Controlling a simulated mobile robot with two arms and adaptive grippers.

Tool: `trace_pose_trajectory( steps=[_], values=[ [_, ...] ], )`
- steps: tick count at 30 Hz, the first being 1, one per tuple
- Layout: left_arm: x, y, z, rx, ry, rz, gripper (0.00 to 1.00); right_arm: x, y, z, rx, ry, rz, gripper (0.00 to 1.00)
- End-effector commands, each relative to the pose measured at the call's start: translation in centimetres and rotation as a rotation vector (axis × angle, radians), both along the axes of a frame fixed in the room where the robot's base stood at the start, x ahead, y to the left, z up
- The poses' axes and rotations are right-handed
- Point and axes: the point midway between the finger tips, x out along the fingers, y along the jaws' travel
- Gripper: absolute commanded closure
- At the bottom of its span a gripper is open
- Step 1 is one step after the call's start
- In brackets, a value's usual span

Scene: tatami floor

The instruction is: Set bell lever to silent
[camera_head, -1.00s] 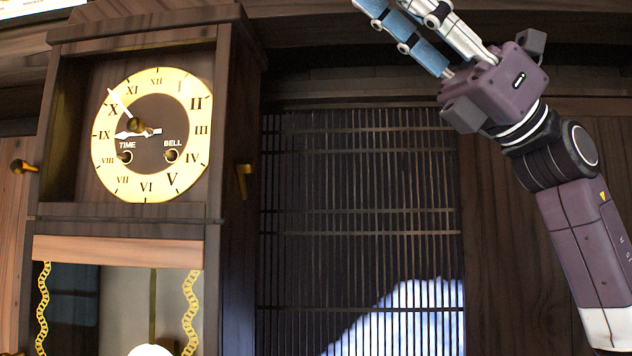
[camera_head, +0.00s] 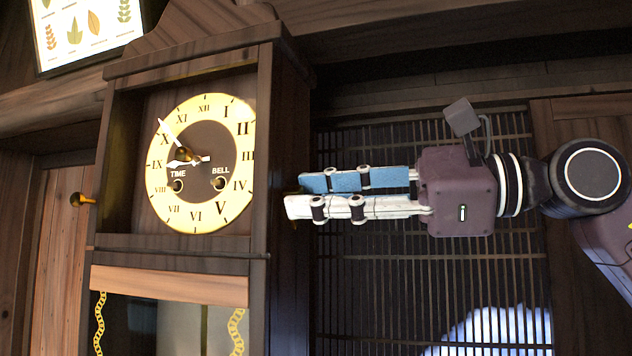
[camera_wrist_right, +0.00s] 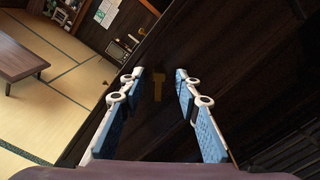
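The wall clock (camera_head: 200,165) has a cream dial marked TIME and BELL. Its brass side lever (camera_wrist_right: 157,86) shows as a small T-shape between my right fingertips in the right wrist view. In the head view my fingers mostly hide this lever. My right gripper (camera_head: 292,194) points left at the clock's right side, fingertips close to it. In the right wrist view its blue-and-white fingers (camera_wrist_right: 160,76) are apart, one on each side of the lever; I cannot tell whether they touch it. My left gripper is not in view.
A second brass knob (camera_head: 82,199) sticks out on the clock's left side. A dark slatted lattice (camera_head: 400,285) stands behind my right gripper. A framed leaf picture (camera_head: 85,30) hangs at upper left. The right wrist view shows a low table (camera_wrist_right: 18,58) on the tatami.

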Motion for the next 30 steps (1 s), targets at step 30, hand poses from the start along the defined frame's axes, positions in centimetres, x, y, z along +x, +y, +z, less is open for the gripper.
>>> trace_pose_trajectory(
  steps=[30],
  values=[
    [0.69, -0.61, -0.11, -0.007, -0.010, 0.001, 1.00, -0.11, 0.49, -0.18, -0.020, -0.065, 0.001, 1.00]
  ],
)
